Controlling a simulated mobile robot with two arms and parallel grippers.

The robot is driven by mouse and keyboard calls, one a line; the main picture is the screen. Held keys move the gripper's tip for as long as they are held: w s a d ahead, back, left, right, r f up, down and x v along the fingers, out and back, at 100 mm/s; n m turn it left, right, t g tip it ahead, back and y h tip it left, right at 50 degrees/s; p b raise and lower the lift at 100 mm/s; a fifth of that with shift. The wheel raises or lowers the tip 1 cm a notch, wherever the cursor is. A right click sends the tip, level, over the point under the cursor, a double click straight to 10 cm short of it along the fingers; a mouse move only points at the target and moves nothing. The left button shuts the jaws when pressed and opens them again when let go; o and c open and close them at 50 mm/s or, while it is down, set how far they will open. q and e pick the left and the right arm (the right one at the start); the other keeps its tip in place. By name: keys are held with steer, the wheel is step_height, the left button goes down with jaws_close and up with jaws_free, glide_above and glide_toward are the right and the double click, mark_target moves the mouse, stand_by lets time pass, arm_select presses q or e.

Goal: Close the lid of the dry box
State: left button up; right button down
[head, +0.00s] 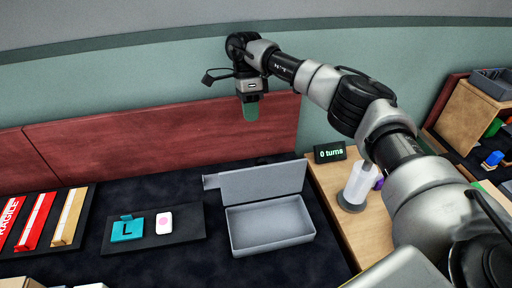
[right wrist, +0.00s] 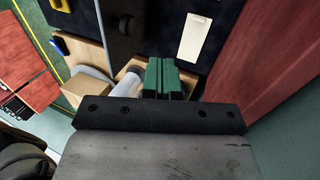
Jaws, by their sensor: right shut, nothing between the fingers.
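The grey dry box (head: 270,227) sits on the dark surface in the head view, and its inside looks empty. Its lid (head: 263,183) is open, raised up along the back edge of the box, with a small tab at its left end. My right gripper (head: 250,108) is above and behind the lid, apart from it, with green fingers pointing down. Its fingers (right wrist: 165,80) are together with nothing between them in the right wrist view. My left gripper is not in view.
A dark tray (head: 188,243) holds a teal piece marked L (head: 127,229) and a white and pink piece (head: 164,222). Red and tan strips lie farther left. A red panel (head: 180,135) rises behind.

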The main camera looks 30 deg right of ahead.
mark_target(262, 178)
steer(key=s+a+f+p, duration=0.1)
steer(key=s+f+p, duration=0.2)
steer(key=s+f, duration=0.3)
steer(key=shift+x, duration=0.85)
steer(key=shift+a, duration=0.2)
